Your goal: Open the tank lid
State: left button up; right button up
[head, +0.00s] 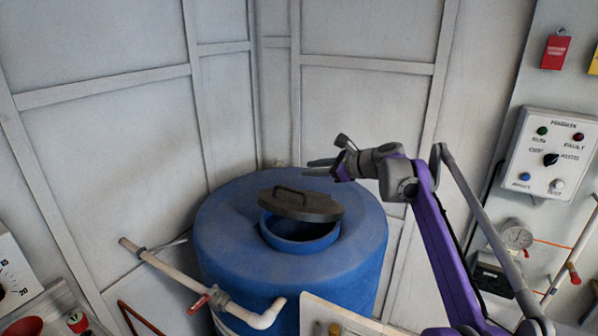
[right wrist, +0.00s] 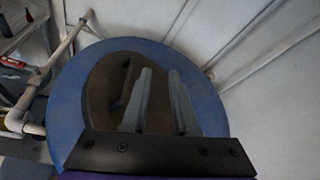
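The blue tank (head: 225,235) stands in the corner. Its dark round lid (head: 325,208) has a bar handle (head: 290,190) and sits raised at a tilt over the round opening (head: 300,235). A gap shows between the lid and the opening's rim. My right gripper (head: 308,168) is above and behind the lid, pointing left, apart from the handle. In the right wrist view its two fingers (right wrist: 160,72) are spread with nothing between them. The lid (right wrist: 102,100) and handle (right wrist: 125,85) show there beyond and left of the fingers. My left gripper is not in view.
A pale pipe (head: 170,268) with a red valve handle (head: 198,304) runs in front of the tank. Panelled walls stand close behind it. A control box (head: 550,153) hangs at the right, with a gauge (head: 516,236) below.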

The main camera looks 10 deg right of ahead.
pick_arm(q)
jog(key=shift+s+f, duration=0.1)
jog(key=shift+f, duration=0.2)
pick_arm(e)
jog(key=shift+v, duration=1.9)
jog(key=shift+a, duration=0.1)
